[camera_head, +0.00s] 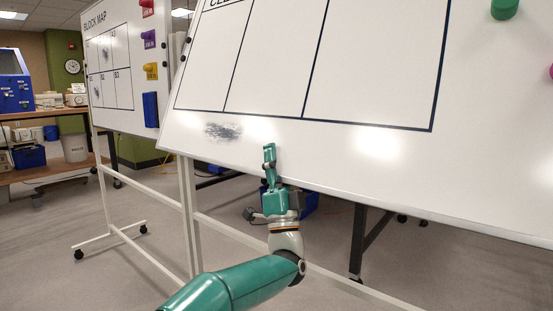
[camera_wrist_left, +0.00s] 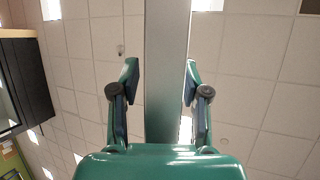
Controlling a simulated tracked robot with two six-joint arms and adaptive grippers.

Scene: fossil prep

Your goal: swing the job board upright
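The large whiteboard (camera_head: 265,105), which I take as the job board, hangs tilted on a white stand, with dark ruled columns and a grey smudge (camera_head: 222,131) near its lower edge. Its heading is cut off at the top. My left gripper (camera_head: 269,152) points up at the board's lower edge, one finger in front of the face. In the left wrist view the two fingers (camera_wrist_left: 163,78) stand apart on either side of a grey strip (camera_wrist_left: 168,35), seemingly the board edge-on. Small gaps show beside the strip; contact cannot be made out. My right gripper is out of view.
A second whiteboard headed BLOCK MAP (camera_head: 123,95) stands at the left on a wheeled frame. A crossbar (camera_head: 235,231) of the near stand runs low beside my arm. A workbench (camera_head: 50,171) and grey bin (camera_head: 75,148) are far left. Open floor lies between.

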